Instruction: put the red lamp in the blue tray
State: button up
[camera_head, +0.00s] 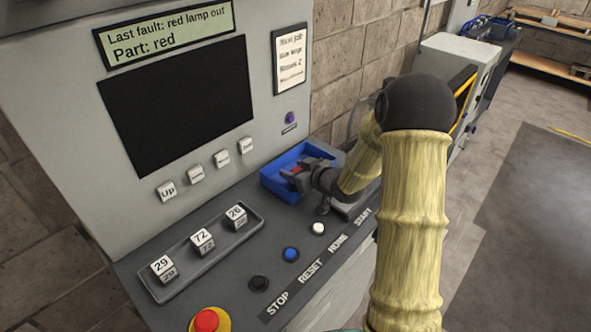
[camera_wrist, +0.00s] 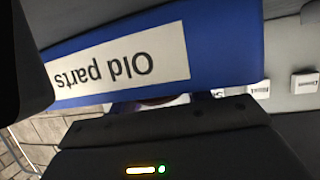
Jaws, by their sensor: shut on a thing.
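The blue tray (camera_head: 273,186) sits on the console's shelf, below the upright panel. In the wrist view a blue wall (camera_wrist: 235,40) fills much of the picture and bears an upside-down label reading "Old parts". My gripper (camera_head: 293,174) is over the tray, its fingers within the tray's outline. It is shut on the red lamp, of which only a small red patch (camera_head: 298,168) shows between the fingers. The rest of the lamp is hidden. I cannot tell whether the lamp touches the tray floor.
A grey rack (camera_head: 183,272) with numbered blocks lies left of the blue tray. A blue button (camera_head: 291,254), a white button (camera_head: 318,229) and a red mushroom button (camera_head: 206,320) stand along the console front. The upright panel (camera_head: 70,110) rises behind. Open floor lies at right.

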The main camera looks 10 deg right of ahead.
jog(key=o, duration=1)
jog(key=shift+r, duration=0.25)
jog(key=shift+s+d, duration=0.2)
jog(key=shift+s, duration=0.1)
jog(key=v, duration=1.1)
jog(key=shift+s+r, duration=0.1)
jog(key=shift+r, duration=0.05)
